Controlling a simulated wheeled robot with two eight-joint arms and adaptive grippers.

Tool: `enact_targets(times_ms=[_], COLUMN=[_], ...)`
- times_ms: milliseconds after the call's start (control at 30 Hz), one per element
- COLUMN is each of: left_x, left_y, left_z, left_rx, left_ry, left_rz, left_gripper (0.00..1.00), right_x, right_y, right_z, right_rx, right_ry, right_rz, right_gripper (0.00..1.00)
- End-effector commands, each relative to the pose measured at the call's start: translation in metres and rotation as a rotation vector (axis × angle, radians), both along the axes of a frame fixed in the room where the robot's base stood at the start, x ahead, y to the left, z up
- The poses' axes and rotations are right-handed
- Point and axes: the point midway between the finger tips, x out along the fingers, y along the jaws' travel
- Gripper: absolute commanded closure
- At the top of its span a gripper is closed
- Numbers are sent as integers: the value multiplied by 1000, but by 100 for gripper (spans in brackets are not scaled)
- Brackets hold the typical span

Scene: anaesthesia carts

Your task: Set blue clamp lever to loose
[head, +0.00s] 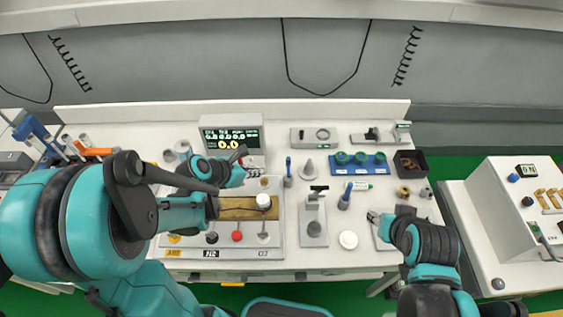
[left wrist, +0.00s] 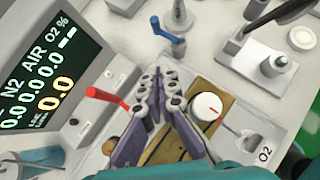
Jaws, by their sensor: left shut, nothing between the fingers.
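A small blue lever (head: 289,165) stands upright on a grey post right of the monitor. It also shows in the left wrist view (left wrist: 168,33), beyond my fingertips. A second blue-handled part (head: 346,192) stands further right; I cannot tell for certain which is the clamp lever. My left gripper (head: 240,154) is over the cart top in front of the monitor. Its fingers are shut and empty (left wrist: 159,78), apart from the blue lever. A red lever (left wrist: 108,97) lies left of the fingers. My right gripper (head: 374,217) is near the right front; its jaw state is unclear.
The monitor (head: 230,135) stands behind my left gripper. A white knob (head: 263,201) rises from the panel in front. Green-topped parts sit on a blue rack (head: 372,167), beside a dark bin (head: 408,163). A white disc (head: 348,239) lies at the front.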

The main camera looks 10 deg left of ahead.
Motion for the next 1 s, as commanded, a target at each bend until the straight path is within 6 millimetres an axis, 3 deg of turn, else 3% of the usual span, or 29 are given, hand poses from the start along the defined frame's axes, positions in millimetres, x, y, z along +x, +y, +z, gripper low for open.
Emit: enact_targets(times_ms=[233, 633, 800, 1000], left_x=[10, 59, 80, 92], left_y=[-8, -40, -54, -61], left_z=[-14, -73, -71, -71], left_rx=[1, 3, 3, 2], left_ry=[-1, -1, -1, 0], left_rz=[-4, -6, -4, -2], left_gripper=[100, 100, 100, 100], right_x=[0, 0, 0, 0], right_y=[0, 0, 0, 0], right_z=[-7, -33, -34, -35], right_rx=[0, 0, 0, 0], right_ry=[0, 0, 0, 0], right_rz=[0, 0, 0, 0], right_gripper=[60, 60, 60, 60])
